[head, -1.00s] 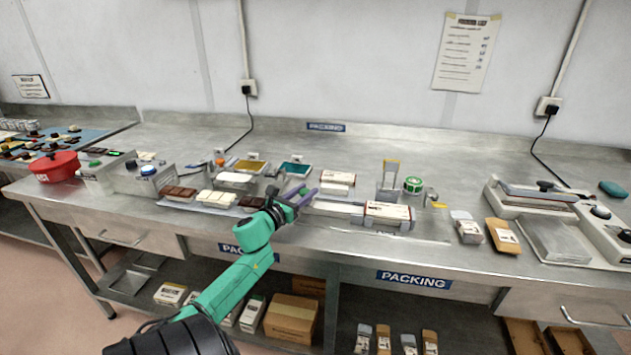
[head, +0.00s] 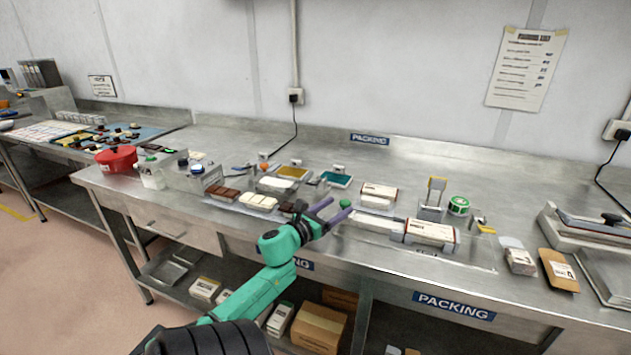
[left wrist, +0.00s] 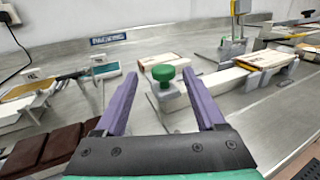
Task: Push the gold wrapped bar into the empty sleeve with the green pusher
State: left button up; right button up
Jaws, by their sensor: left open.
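The green pusher's round knob (head: 345,203) stands at the left end of a pale channel (head: 375,222). In the left wrist view the knob (left wrist: 164,74) sits on a grey block (left wrist: 172,98). My left gripper (head: 340,207) is open and empty, its purple fingers pointing at the knob. In the left wrist view the gripper (left wrist: 163,78) has the knob centred at its fingertips, with a gap on each side. A white sleeve with printed label (head: 430,232) lies at the channel's right end; it also shows in the left wrist view (left wrist: 264,60). My right gripper is out of view.
Another white box (head: 378,194) lies behind the channel. A stand with a yellow top (head: 435,192) and a green roll (head: 459,205) are behind the sleeve. Brown and white bars (head: 258,201) lie left of my gripper. Gold (head: 293,172) and teal (head: 336,180) trays stand farther back.

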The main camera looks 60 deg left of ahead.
pick_arm(q)
jog(key=b+v, duration=0.1)
jog(key=v, duration=1)
jog(key=shift+s, duration=0.1)
